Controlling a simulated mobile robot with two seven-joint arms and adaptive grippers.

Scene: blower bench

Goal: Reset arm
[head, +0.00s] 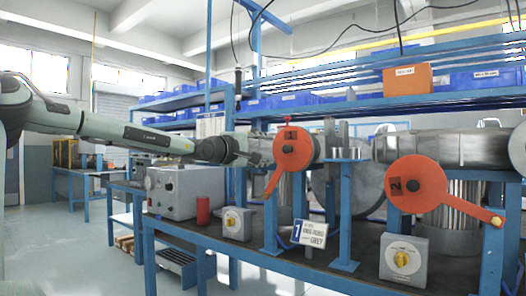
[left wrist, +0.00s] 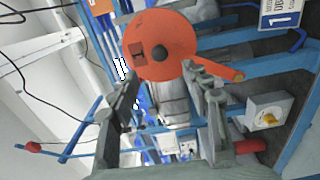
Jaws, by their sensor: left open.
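My left arm reaches in from the left in the head view. Its gripper (head: 248,152) is just left of the red disc handle marked 1 (head: 291,151), whose lever points down and left. In the left wrist view my left gripper (left wrist: 165,82) is open with its fingers spread. The red disc (left wrist: 158,45) lies beyond and between the fingertips there, its lever running toward the lower right past one finger. Nothing shows held between the fingers. I cannot tell whether a fingertip touches the disc. My right gripper is not in view.
A second red handle marked 2 (head: 416,184) is on the right pipe. The bench holds a grey instrument box (head: 185,192), a red cylinder (head: 203,211), two yellow-knob boxes (head: 236,224) (head: 403,261) and a tag marked 1 (head: 309,233). Blue posts stand around the pipes. Floor at left is clear.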

